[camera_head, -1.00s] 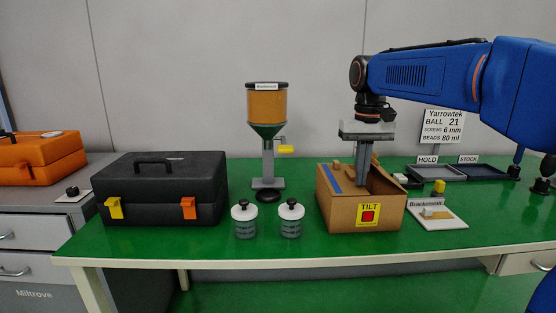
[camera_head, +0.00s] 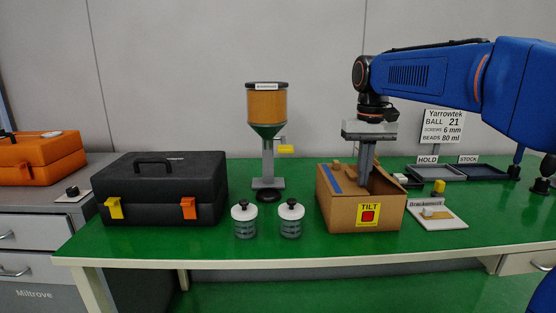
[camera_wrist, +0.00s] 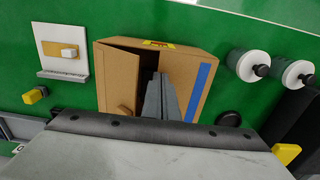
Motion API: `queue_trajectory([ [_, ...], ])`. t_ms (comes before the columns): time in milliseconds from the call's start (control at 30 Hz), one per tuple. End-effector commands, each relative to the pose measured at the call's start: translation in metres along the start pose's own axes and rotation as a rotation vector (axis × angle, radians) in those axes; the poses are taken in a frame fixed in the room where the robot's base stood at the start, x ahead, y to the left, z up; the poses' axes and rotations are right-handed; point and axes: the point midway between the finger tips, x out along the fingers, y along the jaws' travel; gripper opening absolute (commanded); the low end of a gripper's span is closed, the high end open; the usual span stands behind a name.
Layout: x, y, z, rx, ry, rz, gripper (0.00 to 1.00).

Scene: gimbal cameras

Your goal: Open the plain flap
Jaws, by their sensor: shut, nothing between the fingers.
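The cardboard box (camera_head: 338,211) stands on the green bench under my gripper (camera_head: 366,184). In the wrist view, the plain flap (camera_wrist: 117,72) is on the left and has a small tan tab (camera_wrist: 125,110). It looks partly raised, with a dark gap along its inner edge. The other flap (camera_wrist: 180,70), with a blue stripe (camera_wrist: 202,88), lies on the right. My gripper (camera_wrist: 155,80) is shut and empty, its fingertips at the gap between the two flaps. The fingers hide part of the gap, and I cannot tell whether they touch the plain flap.
A sample card (camera_head: 436,213) lies right of the box, with a yellow block (camera_head: 439,187) behind it. Two lidded jars (camera_head: 244,220) stand left of the box. A dispenser (camera_head: 267,130) and a black case (camera_head: 160,190) stand farther left. Trays (camera_head: 437,173) lie at back right.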

Motion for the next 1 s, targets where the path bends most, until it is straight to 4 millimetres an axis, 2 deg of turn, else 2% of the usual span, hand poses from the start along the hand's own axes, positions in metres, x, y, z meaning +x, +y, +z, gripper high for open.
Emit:
queue_trajectory([
  [1000,0.0,0.041,0.0,0.001,0.0,0.0,0.0],
])
